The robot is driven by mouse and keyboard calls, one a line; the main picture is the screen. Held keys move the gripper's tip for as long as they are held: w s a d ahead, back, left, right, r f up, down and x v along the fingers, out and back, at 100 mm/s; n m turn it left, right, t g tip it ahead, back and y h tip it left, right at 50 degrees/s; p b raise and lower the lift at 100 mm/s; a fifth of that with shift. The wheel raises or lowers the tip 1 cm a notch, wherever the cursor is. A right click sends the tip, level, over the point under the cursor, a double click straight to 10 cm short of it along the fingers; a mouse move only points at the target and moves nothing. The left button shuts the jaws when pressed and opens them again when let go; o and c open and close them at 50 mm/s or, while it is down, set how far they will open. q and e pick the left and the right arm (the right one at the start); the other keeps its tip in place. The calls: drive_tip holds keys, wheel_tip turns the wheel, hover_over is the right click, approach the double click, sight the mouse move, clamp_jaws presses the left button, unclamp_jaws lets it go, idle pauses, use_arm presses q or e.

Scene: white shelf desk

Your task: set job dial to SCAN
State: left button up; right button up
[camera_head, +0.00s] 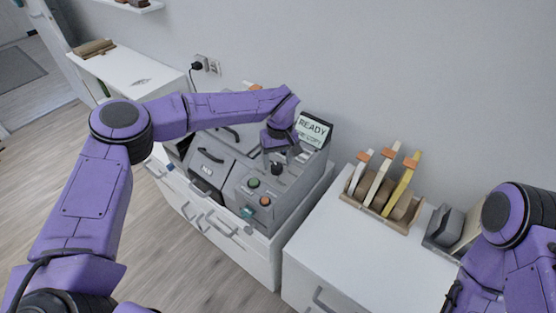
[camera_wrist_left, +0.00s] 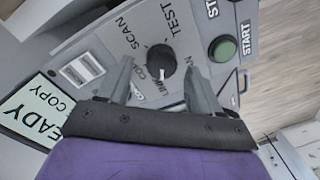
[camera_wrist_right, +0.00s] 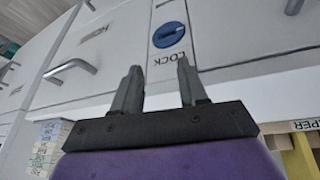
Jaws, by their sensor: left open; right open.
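The job dial (camera_head: 276,168) is a black knob on the sloped panel of a grey machine. In the left wrist view the dial (camera_wrist_left: 161,60) is ringed by the labels SCAN, TEST, LINK and COPY. A small white mark shows on its lower edge there, toward the gripper. My left gripper (camera_wrist_left: 158,72) is open, its fingers on either side of the dial with gaps visible; contact cannot be told. The display (camera_head: 313,128) reads READY with COPY below. My right gripper (camera_wrist_right: 159,66) is open and empty, facing a white drawer front with a blue lock knob (camera_wrist_right: 168,35).
A green START button (camera_wrist_left: 224,48) and an orange button (camera_head: 265,201) sit near the dial. A wooden rack (camera_head: 380,206) with several upright boards stands on the white desk (camera_head: 335,235) at right. A grey wall is behind.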

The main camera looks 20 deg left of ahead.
use_arm(q)
drive_tip(key=shift+s+f, duration=0.25)
drive_tip(key=shift+f, duration=0.4)
drive_tip(key=shift+w+f, duration=0.1)
drive_tip(key=shift+f, duration=0.15)
use_arm(e)
drive_tip(key=shift+s+r, duration=0.15)
drive_tip(key=shift+r, duration=0.15)
use_arm(q)
drive_tip(key=c, duration=1.1)
drive_tip(key=shift+o, duration=0.2)
